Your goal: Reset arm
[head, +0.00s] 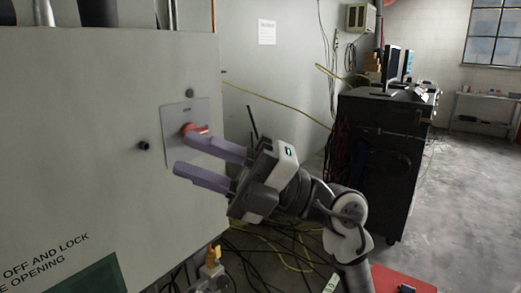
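My gripper (181,152) is at the left-centre of the head view, in front of a grey cabinet. Its two purple fingers are spread apart with a clear gap between them, and nothing is seen held. The upper finger's tip overlaps a red knob (194,128) on a grey plate (172,148) on the cabinet face. I cannot tell whether the finger touches the knob. The lower finger lies below the plate's middle. My arm reaches up from the bottom right of centre.
The grey cabinet (80,110) fills the left side. A dark workbench cabinet (385,130) with monitors (391,65) stands behind and right of my arm. Cables (275,245) lie on the floor below. Open floor (455,220) is at the right. A red object (400,278) is at the bottom.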

